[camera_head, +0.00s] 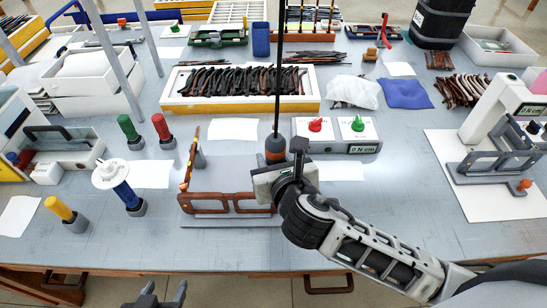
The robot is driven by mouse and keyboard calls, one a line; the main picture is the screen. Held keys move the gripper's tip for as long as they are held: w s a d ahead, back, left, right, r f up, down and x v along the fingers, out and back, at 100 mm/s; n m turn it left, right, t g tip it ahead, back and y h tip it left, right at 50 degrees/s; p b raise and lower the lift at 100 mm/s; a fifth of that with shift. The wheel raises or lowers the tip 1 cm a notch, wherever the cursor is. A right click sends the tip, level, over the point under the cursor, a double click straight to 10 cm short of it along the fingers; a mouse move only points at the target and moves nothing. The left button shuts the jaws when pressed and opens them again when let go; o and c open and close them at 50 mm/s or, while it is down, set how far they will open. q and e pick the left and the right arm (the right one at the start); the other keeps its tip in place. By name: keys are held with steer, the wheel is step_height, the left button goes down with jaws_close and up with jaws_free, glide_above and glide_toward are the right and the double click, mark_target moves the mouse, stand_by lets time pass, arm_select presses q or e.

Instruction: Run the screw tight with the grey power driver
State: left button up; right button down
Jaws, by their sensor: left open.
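The power driver (276,148), dark grey with an orange band, hangs upright on a black cord over the middle of the bench. My right arm comes in from the right, and its gripper (268,184) is at the driver's lower part. Its fingers and the driver's tip are hidden, so I cannot tell how it grips. Just left and below lies a brown eyeglass frame (207,204) on a grey fixture plate (225,221), with one temple (187,165) pointing away. The screw is too small or hidden. My left gripper (163,297) is open and empty at the bottom edge, before the bench.
Red (163,131), green (130,132), blue (125,192) and yellow (66,214) handled tools stand in holders to the left. A control box (340,138) with red and green knobs sits behind the driver. A tray of temples (240,104) lies farther back. The front bench strip is clear.

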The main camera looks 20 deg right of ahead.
mark_target(273, 141)
steer(key=shift+s+f, duration=0.1)
steer(key=shift+f, duration=0.4)
stand_by(1.2)
steer(key=shift+r, duration=3.2)
